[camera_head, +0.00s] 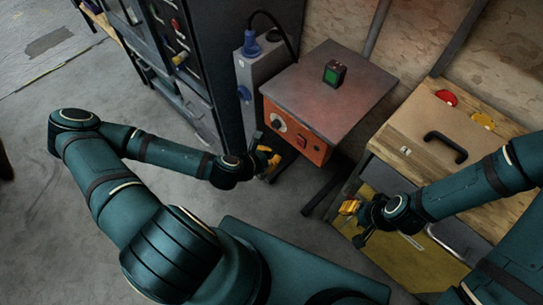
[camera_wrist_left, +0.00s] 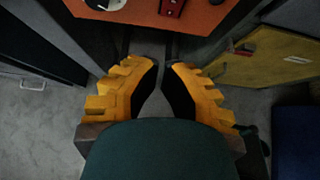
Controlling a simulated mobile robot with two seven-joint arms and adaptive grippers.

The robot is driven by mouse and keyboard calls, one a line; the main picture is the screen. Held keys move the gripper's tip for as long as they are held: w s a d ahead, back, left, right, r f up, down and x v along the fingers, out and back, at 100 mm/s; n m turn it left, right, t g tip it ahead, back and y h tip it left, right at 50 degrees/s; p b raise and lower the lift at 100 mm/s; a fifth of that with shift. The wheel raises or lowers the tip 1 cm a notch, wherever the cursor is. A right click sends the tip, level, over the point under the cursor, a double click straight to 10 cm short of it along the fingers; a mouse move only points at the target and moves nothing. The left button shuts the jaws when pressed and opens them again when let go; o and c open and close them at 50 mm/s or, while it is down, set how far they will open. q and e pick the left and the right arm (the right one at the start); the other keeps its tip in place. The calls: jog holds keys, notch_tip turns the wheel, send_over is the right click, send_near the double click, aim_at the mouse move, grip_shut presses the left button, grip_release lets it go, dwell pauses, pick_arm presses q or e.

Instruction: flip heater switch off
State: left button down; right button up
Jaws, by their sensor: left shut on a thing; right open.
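The heater is an orange box (camera_head: 318,150) with a grey top, at the centre of the head view. Its front carries a round white dial (camera_head: 278,122) and a small red switch (camera_head: 302,142). The dial (camera_wrist_left: 105,4) and red switch (camera_wrist_left: 172,7) also show at the top edge of the left wrist view. Whether the switch is on or off is too small to tell. My left gripper (camera_head: 270,160) is just below and in front of the heater's front. Its fingertips (camera_wrist_left: 164,66) are nearly together, with nothing visible between them. My right gripper (camera_head: 352,217) is open, low and to the right.
A small black cube with a green face (camera_head: 334,75) sits on the heater top. A grey socket post with blue plugs (camera_head: 249,65) stands left of it, beside a dark cabinet. A wooden cabinet with a black handle (camera_head: 446,147) stands right. Floor in front is clear.

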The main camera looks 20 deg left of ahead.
aim_at(297, 142)
pick_arm(q)
jog(key=x, duration=0.3)
jog(key=r+b+x, duration=0.1)
jog(key=x, duration=0.2)
jog(key=w+x, duration=0.1)
jog(key=x, duration=0.3)
jog(key=shift+d+r+b, duration=0.2)
jog(key=shift+r+b, duration=0.05)
jog(key=shift+b, duration=0.05)
jog(key=shift+w+d+r, duration=0.1)
jog(key=shift+w+d, duration=0.1)
jog(key=shift+w, duration=0.4)
jog(key=g+p, duration=0.1)
jog(key=p, duration=0.1)
jog(key=r+p, duration=0.1)
jog(key=p, duration=0.1)
jog(key=shift+w+d+g+y+p, duration=0.2)
jog(key=shift+w+g+y+p, duration=0.1)
jog(key=shift+w+g+p, duration=0.1)
jog(key=shift+f+b, duration=0.3)
jog(key=shift+f, duration=0.1)
